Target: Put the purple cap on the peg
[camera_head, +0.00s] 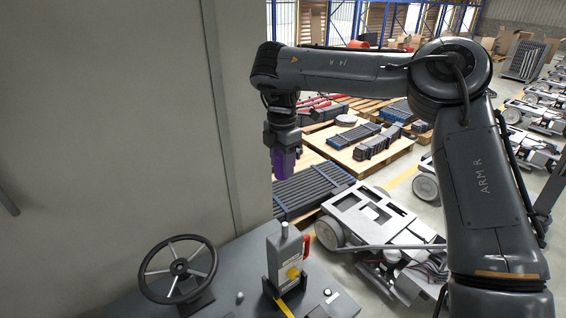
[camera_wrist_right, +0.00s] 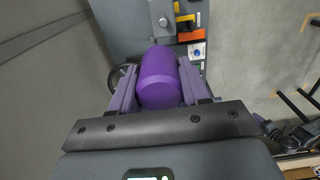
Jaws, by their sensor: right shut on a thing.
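The purple cap (camera_head: 286,163) hangs in my right gripper (camera_head: 283,150), high above the bench. In the right wrist view the cap (camera_wrist_right: 160,80) is a smooth purple cylinder between the two fingers of the gripper (camera_wrist_right: 158,92), which are shut on its sides. A light grey upright peg (camera_head: 284,229) appears to stand on top of a grey box with a yellow knob on the bench. The cap is well above this peg and apart from it. My left gripper is not in view.
A black handwheel (camera_head: 178,268) stands at the left of the bench (camera_head: 232,295). A red handle (camera_head: 306,246) is beside the grey box. A grey wall (camera_head: 110,120) fills the left. A wheeled chassis (camera_head: 372,215) and pallets are beyond the bench.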

